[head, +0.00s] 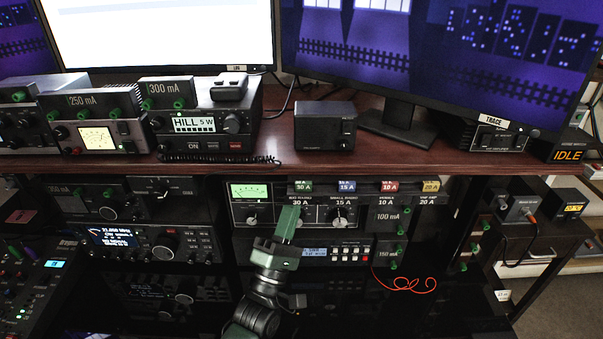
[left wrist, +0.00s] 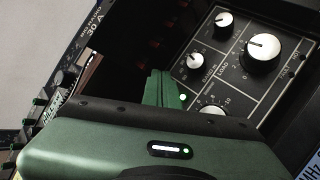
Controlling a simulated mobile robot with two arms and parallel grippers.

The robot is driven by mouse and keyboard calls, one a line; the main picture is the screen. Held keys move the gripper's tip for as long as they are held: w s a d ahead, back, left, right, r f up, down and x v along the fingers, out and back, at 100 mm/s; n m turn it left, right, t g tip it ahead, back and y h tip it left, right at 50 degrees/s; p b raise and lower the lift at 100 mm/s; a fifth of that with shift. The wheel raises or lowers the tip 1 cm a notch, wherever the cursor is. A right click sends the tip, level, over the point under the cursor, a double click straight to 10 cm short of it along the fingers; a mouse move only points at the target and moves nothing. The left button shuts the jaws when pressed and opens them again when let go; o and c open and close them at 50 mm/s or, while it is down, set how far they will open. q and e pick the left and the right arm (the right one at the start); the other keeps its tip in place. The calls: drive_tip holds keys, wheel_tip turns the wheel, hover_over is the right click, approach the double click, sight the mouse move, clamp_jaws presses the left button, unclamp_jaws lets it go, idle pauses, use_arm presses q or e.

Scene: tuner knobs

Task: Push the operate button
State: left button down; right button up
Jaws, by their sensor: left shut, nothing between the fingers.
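My left gripper (head: 289,222) is shut and empty, its green fingers pointing up in front of the black tuner (head: 237,213) on the shelf under the desk. The tuner has a green-lit meter (head: 250,191) and white knobs. In the left wrist view the shut fingers (left wrist: 162,88) overlap the left part of the knob panel (left wrist: 238,78). A large white knob (left wrist: 263,48) and smaller knobs show beside them. A small green light (left wrist: 183,97) shows by the fingers. I cannot tell whether they touch the panel. No label reading operate can be made out. My right gripper is not in view.
A display reading IDLE (head: 568,155) stands at the desk's right end. Radios and meters line the desk's (head: 330,171) left side, with ON and red buttons on one. Below the tuner is a radio with a blue display (head: 314,252). A red cable (head: 408,285) hangs right.

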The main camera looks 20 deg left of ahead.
use_arm(q)
drive_tip(key=shift+s, duration=0.3)
drive_tip(key=shift+d, duration=0.1)
drive_tip(key=s+d+p, duration=0.1)
drive_tip(key=s, duration=0.4)
drive_tip(key=shift+s+d+p, duration=0.3)
drive_tip(key=shift+s+p, duration=0.1)
idle(0.4)
